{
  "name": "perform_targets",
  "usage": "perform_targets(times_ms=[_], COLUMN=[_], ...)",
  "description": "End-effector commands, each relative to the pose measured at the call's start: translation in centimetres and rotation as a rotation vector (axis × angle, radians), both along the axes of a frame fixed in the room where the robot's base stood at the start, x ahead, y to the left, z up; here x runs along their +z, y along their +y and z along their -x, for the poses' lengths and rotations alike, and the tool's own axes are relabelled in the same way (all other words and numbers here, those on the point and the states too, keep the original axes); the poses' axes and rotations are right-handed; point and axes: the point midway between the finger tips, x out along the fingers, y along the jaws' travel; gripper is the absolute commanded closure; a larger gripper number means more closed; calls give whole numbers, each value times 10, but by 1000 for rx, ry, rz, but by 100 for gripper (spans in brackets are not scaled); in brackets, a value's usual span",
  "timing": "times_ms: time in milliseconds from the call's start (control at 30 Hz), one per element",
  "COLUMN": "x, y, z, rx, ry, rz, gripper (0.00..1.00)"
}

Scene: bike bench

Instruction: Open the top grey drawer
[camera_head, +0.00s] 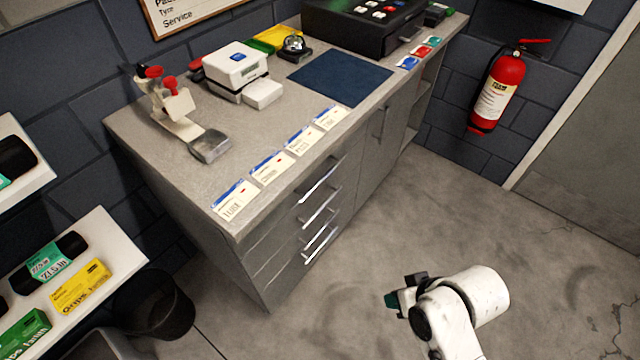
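The top grey drawer (285,216) is the uppermost in a stack of drawers at the left end of the grey bench's front. Its bar handle (320,182) catches the light. The drawer front looks flush with the cabinet, so it appears shut. More bar handles (319,216) show below it. My gripper (391,300) is at the lower middle, in front of the bench and well apart from the drawers. It is small and partly hidden by my white arm, and I cannot tell whether its fingers are open.
Labelled cards (270,169) line the worktop edge above the drawers. A cabinet door (385,120) is right of them. A black bin (160,305) stands on the floor at left, beside a shelf of boxes (82,286). The concrete floor (350,260) before the drawers is clear.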

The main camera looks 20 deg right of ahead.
Motion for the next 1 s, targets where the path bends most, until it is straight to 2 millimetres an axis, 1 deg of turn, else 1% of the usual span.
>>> perform_targets(times_ms=[33,67,100,133,200,267,300,333,400,500,600,733,867,1000], x=[-30,-36,-43,-47,-53,-57,-57,-58,-58,-56,-54,-52,-50,-45], y=[9,15,23,28,38,44,47,48,49,43,31,15,5,4], z=[-27,-42,-62,-75,-107,-133,-149,-160,-186,-217,-239,-256,-264,-272], rx=[-26,-44,-72,-95,-153,-209,-248,-280,-358,-479,-597,-716,-780,-796], ry=[-82,-130,-194,-238,-343,-428,-482,-520,-607,-719,-806,-878,-912,-920], rz=[-70,-117,-180,-230,-348,-454,-529,-585,-718,-911,-1084,-1248,-1329,-1349], gripper=[77,77,77,77,77,77,77,77,77,77,77,77,77,77])
